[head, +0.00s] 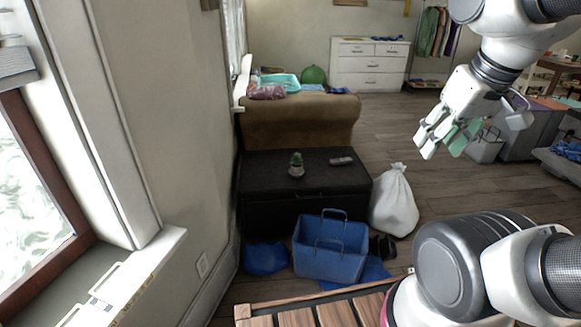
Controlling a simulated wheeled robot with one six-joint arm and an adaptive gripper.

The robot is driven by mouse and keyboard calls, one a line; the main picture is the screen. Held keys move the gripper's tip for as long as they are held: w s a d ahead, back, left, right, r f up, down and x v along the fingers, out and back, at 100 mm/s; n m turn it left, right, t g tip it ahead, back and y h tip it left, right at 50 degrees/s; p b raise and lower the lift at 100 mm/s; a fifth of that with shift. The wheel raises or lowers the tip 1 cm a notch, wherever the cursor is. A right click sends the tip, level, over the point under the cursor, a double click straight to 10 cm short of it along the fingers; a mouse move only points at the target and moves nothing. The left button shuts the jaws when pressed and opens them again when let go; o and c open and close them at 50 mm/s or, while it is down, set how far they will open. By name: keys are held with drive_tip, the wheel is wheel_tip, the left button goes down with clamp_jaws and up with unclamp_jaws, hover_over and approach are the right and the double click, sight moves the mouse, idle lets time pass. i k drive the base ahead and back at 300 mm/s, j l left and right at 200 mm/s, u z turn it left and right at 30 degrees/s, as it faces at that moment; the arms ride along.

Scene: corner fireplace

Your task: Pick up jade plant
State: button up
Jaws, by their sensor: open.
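A small green potted plant (297,160) stands upright on top of a black chest (265,173) in the middle of the head view. It is the only potted plant I see, but it is too small to make out its leaves. My gripper (441,153) hangs at the upper right, its fingers pointing down and to the left. It is open and empty, in the air well to the right of the plant and apart from it. Nothing hides the plant.
A dark remote-like object (341,161) lies on the chest, right of the plant. A blue basket (330,258) and a white bag (394,203) stand around the chest. A brown sofa (300,123) is behind it. A wooden slatted surface (335,313) is in front.

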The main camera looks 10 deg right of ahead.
sight(297, 169)
drive_tip(key=z, duration=0.1)
drive_tip(key=i+u, duration=0.25)
drive_tip(key=i, duration=0.3)
drive_tip(key=i+l+u, duration=0.2)
drive_tip(key=i, duration=0.35)
drive_tip(key=i+j, duration=0.05)
